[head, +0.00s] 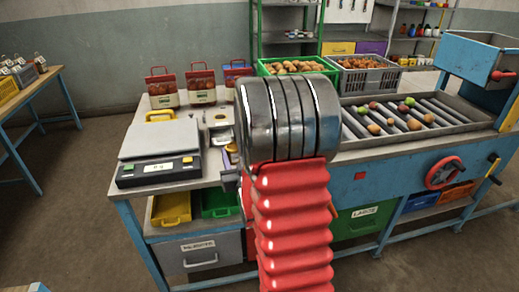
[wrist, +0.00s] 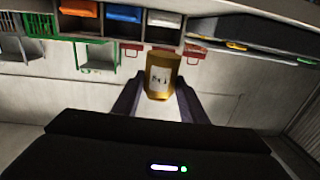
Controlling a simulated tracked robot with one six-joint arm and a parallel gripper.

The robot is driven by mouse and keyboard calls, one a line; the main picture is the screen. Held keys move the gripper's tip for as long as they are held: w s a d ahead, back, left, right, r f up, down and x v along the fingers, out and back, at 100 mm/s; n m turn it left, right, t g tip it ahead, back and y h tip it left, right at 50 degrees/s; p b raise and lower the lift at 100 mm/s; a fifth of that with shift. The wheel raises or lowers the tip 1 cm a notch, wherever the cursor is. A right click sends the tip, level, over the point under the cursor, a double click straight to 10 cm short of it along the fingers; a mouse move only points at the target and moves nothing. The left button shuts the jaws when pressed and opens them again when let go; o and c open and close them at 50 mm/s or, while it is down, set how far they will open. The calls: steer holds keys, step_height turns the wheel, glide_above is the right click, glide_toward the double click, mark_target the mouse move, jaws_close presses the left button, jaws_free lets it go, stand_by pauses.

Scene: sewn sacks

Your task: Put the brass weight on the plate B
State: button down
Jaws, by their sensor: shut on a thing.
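The brass weight (wrist: 160,80), a gold block with a pale label, is between the two dark fingers of my gripper (wrist: 158,98) in the wrist view. The fingers are shut on it. In the head view my arm hides most of my gripper; a small yellow patch (head: 232,147) beside the arm may be the weight. Pale plates (head: 220,116) lie on the bench just left of my arm, one with a dark round mark. I cannot read their letters, so I cannot tell which is plate B.
A scale (head: 160,150) stands on the left of the bench, with a yellow-handled thing (head: 160,115) behind it. Red-topped containers (head: 200,86) stand at the back. A roller tray (head: 410,118) with produce lies right of my arm. Green (head: 295,67) and grey crates (head: 368,75) stand behind.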

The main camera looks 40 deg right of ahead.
steer(key=w+a+f+n+y, duration=0.1)
steer(key=w+a+y, duration=0.1)
steer(key=a, duration=0.8)
steer(key=w+a+f+n+t+y, duration=0.1)
steer(key=w+a+n+y, duration=0.1)
steer(key=a, duration=0.8)
steer(key=w+a+f+n+y, duration=0.2)
steer(key=w+a+y, duration=0.1)
steer(key=a, duration=0.8)
steer(key=shift+w+t+y, duration=0.15)
steer(key=shift+t+y, duration=0.25)
steer(key=shift+a, duration=0.1)
